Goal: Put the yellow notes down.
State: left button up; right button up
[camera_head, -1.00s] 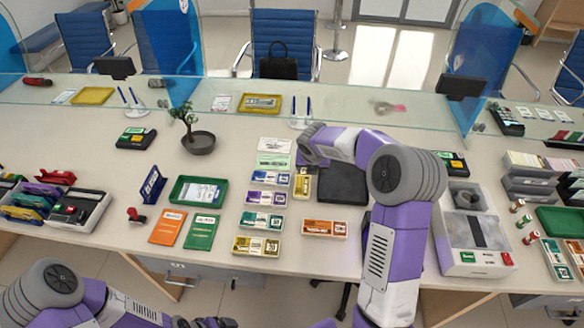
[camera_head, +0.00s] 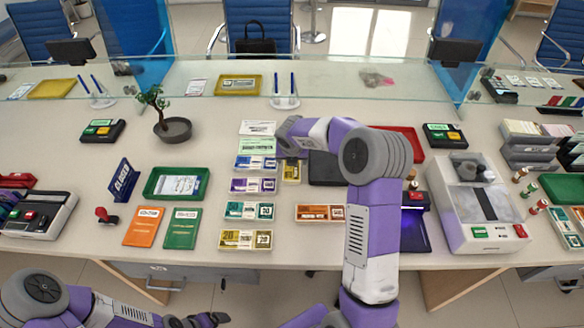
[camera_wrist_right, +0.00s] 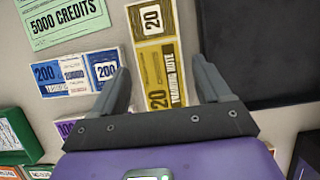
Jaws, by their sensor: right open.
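A bundle of yellow 20 notes (camera_head: 291,172) lies on the counter between the blue 200 notes and a dark pad. In the right wrist view the yellow bundle (camera_wrist_right: 152,50) has a pale band across it. My right gripper (camera_wrist_right: 160,68) is open above it, with one fingertip to either side and clear space around the bundle. A second yellow 20 stack (camera_head: 245,240) lies near the counter's front edge. My left gripper (camera_head: 207,320) is low at the picture's bottom edge, partly cut off.
Blue 200 notes (camera_head: 256,163), purple notes (camera_head: 253,185) and teal notes (camera_head: 249,210) form a column left of the bundle. The dark pad (camera_wrist_right: 255,50) lies close on its right. Orange notes (camera_head: 320,212) lie in front. A glass screen crosses the back.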

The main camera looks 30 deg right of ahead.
jog(key=x, duration=0.3)
jog(key=shift+f+b, duration=0.15)
jog(key=shift+b, duration=0.25)
jog(key=c, duration=1)
